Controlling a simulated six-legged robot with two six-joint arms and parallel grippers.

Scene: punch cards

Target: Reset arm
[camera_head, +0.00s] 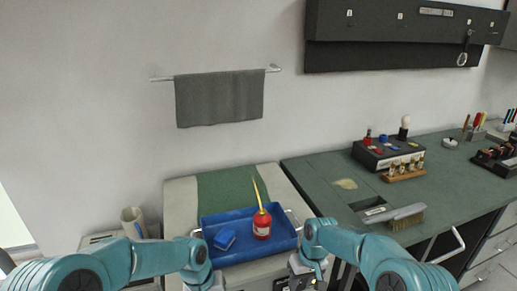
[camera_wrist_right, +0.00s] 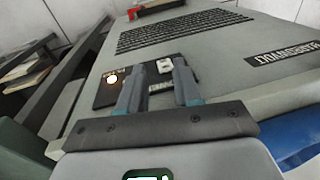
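My right arm comes in from the lower right in the head view, and its gripper (camera_head: 303,278) is low near the bottom edge, at the right of the blue tray. In the right wrist view the two fingers of this gripper (camera_wrist_right: 158,82) stand apart with nothing held between them. They are in front of a grey machine housing (camera_wrist_right: 225,65) with a dark panel. My left arm comes in from the lower left. Its wrist end is at the bottom edge, left of the tray, and its fingers cannot be made out.
A green workbench (camera_head: 445,185) at the right carries a brush (camera_head: 407,217) and a dark tool box (camera_head: 388,153). A grey towel (camera_head: 220,98) hangs behind.

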